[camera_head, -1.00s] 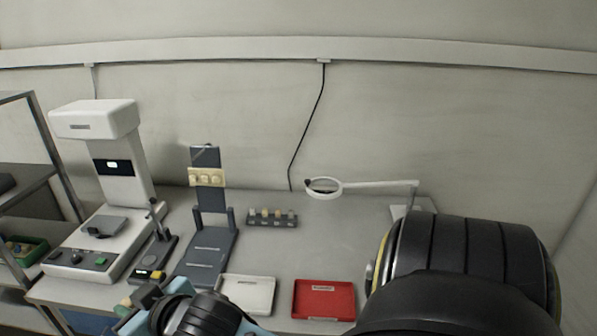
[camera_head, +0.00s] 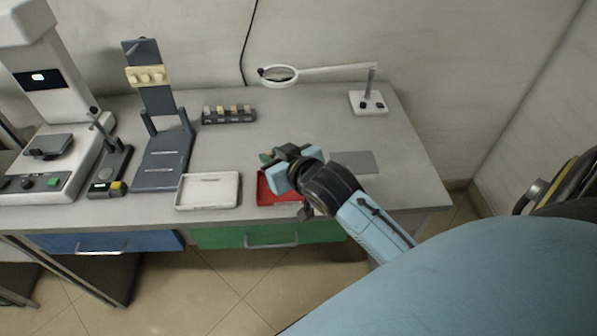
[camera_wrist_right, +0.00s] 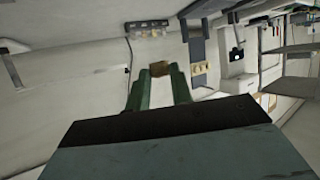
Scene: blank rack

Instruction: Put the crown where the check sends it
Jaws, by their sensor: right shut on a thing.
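My right gripper (camera_head: 270,157) is above the red tray (camera_head: 264,193), seen from above and partly hiding it. In the head view the held piece is too small to make out clearly. The white tray (camera_head: 208,203) stands to the left of the red one and looks empty. My left gripper is not in view.
A small dark rack (camera_head: 229,116) holds several pale pieces behind the trays. A dark stand (camera_head: 163,165) and a white machine with a lit display (camera_head: 39,78) stand at the left. A ring magnifier (camera_head: 278,75) reaches over the back. A grey pad (camera_head: 355,162) lies on the right.

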